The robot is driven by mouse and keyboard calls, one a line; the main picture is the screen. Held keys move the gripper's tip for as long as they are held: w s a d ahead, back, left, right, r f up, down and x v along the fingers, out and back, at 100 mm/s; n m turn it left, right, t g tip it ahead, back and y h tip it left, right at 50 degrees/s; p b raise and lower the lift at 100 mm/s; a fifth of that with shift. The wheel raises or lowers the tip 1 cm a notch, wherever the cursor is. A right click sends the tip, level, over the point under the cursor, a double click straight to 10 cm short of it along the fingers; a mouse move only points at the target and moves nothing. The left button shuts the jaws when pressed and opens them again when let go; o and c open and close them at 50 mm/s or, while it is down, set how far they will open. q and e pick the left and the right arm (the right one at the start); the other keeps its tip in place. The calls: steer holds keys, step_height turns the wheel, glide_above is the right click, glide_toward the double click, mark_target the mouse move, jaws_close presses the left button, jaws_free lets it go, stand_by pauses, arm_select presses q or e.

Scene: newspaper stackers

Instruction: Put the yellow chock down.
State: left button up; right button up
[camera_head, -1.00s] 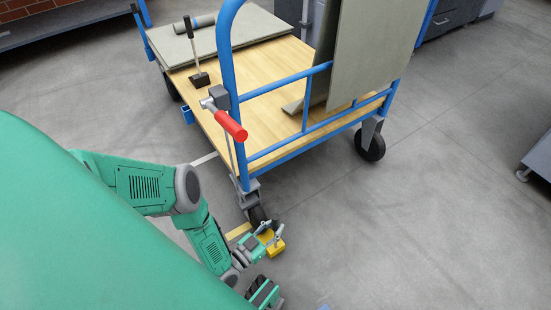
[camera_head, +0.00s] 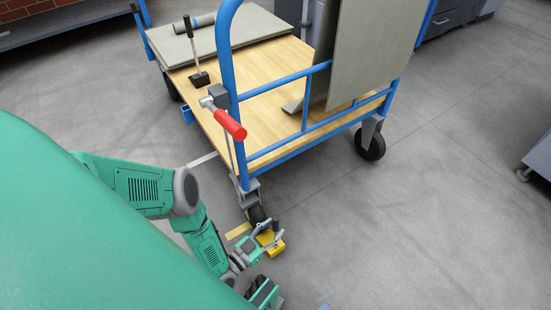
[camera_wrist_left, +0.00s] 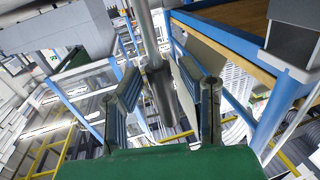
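The yellow chock (camera_head: 272,242) sits low beside the cart's near caster wheel (camera_head: 256,214), apparently on the floor; whether it touches the wheel I cannot tell. A short dark post shows on top of it. My left gripper (camera_head: 261,237) is just left of the post, its fingers apart. In the left wrist view, my left gripper (camera_wrist_left: 160,105) has its two fingers spread, with a grey cylinder (camera_wrist_left: 160,85) between and beyond them and gaps on both sides. My right gripper is not in view.
A yellow floor strip (camera_head: 238,231) lies by the wheel. The floor to the right is clear.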

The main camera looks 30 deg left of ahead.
arm_select(q)
steer(key=s+a+p, duration=0.2)
steer(key=s, duration=0.8)
steer(key=shift+s, duration=0.4)
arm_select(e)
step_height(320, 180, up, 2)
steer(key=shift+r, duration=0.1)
